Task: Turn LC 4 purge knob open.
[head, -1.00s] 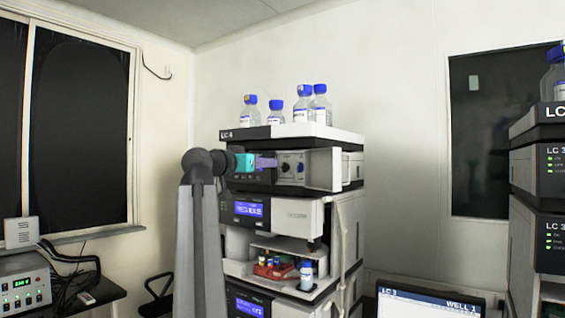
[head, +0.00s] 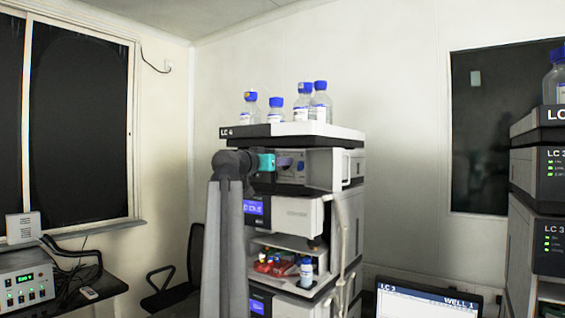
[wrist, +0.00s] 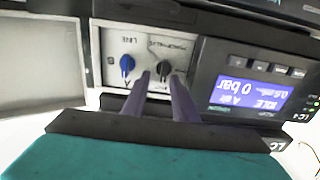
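The LC 4 stack (head: 308,132) stands in the middle of the head view. Its upper module has an open bay with a small knob panel, which the wrist view shows upside down. A black knob (wrist: 165,68) under a label resembling "purge valve" appears to be the purge knob. A blue knob (wrist: 127,66) under "LINE" is beside it. My gripper (wrist: 159,76) is open, its two purple fingers pointing at the panel. The fingertips lie on either side of the black knob's lower part; I cannot tell whether they touch it. In the head view, my gripper (head: 285,161) partly covers the panel.
The bay's open door (head: 324,169) stands to the right of the knobs. A display (wrist: 247,93) reading 0 bar and idle is beside the panel. Blue-capped bottles (head: 303,103) stand on top of the stack. A monitor (head: 425,300) is at lower right.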

